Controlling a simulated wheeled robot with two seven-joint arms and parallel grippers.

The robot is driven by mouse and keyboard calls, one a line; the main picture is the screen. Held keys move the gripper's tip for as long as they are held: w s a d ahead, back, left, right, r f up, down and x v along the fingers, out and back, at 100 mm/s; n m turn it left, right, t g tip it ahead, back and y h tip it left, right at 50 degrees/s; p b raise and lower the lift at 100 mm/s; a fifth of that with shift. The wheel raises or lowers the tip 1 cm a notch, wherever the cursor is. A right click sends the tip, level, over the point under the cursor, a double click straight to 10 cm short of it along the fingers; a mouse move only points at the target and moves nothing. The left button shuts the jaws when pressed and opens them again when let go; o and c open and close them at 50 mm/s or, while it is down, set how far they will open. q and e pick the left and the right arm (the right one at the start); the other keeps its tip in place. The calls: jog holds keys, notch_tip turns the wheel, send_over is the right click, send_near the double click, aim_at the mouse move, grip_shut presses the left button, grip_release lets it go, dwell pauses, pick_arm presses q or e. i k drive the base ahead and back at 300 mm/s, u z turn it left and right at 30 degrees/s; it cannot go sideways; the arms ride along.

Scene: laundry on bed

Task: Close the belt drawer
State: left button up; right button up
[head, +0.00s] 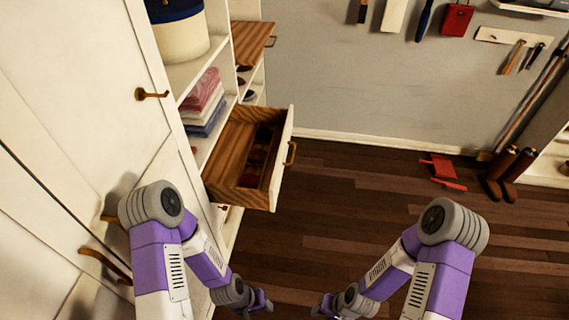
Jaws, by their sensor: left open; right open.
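A wooden drawer (231,193) with a white front (285,157) and a brass handle (291,153) is pulled out of the white wardrobe. Dark and reddish rolled items, which look like belts (262,150), lie inside it along a divider. My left gripper (262,303) is in the lower middle, nearer to me than the drawer and apart from it. My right gripper (322,308) is at the bottom edge, to the right of the left one and also apart from the drawer. Both are open and appear empty.
Folded clothes (204,102) lie on a shelf beside the drawer. Another wooden drawer or shelf (252,42) sticks out above. White cabinet doors (95,75) with brass handles stand at left. A red dustpan (440,167) and brown boots (508,173) are on the dark floor (350,200), otherwise clear.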

aim_at(229, 160)
jog(key=z, duration=0.95)
jog(key=i, duration=0.5)
jog(key=u, duration=1.35)
jog(key=k, duration=0.6)
jog(key=z, duration=0.25)
jog(key=i, duration=1)
jog(key=u, duration=0.3)
